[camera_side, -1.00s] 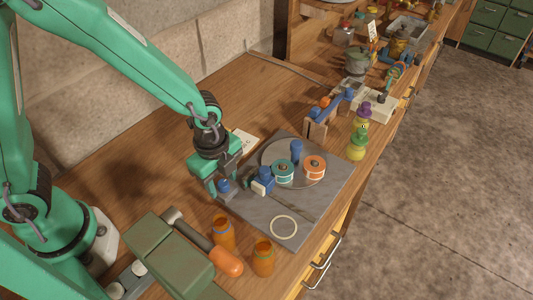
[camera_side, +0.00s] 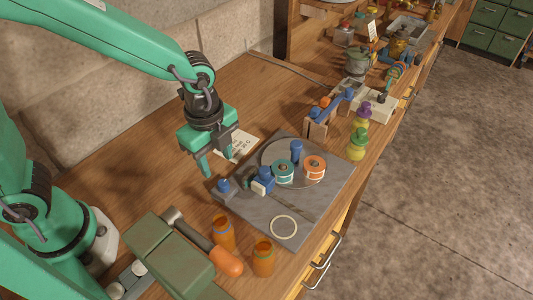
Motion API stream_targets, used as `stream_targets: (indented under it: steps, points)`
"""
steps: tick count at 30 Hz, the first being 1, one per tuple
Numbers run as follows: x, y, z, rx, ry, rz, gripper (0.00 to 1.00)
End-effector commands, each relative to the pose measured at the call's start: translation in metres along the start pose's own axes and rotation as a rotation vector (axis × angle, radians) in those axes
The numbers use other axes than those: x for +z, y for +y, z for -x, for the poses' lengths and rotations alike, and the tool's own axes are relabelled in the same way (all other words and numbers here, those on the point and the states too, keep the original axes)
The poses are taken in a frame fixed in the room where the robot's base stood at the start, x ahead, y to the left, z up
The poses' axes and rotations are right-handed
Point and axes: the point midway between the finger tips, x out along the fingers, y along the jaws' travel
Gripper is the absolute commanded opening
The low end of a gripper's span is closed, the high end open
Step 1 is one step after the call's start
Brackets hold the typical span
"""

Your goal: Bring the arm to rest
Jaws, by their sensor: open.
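My gripper (camera_side: 218,164) is open and empty, pointing down above the wooden bench (camera_side: 130,185), at the back left edge of a grey board (camera_side: 325,205). Its two green fingers hang apart with nothing between them. A small blue-topped block (camera_side: 224,187) stands on the board's left corner, just right of and below the fingers, and looks apart from them. My arm reaches in from the upper left.
The board carries a blue block (camera_side: 263,180), a teal spool (camera_side: 283,172), an orange spool (camera_side: 314,167) and a pale ring (camera_side: 284,227). Yellow-green bottles (camera_side: 357,144) stand right. A paper card (camera_side: 238,143) lies behind.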

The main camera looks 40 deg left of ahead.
Motion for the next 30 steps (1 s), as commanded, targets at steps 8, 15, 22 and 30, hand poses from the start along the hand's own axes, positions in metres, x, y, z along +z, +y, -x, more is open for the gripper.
stream_targets:
  steps: [8, 15, 22, 30]
  points:
    - [0.000, 0.000, 0.003, 0.000, 0.000, 0.000, 0.46]
    - [0.002, 0.000, 0.005, -0.007, 0.003, 0.021, 0.46]
    - [0.019, 0.001, 0.026, -0.048, 0.021, 0.175, 0.46]
    - [0.057, 0.009, 0.066, -0.139, 0.073, 0.533, 0.46]
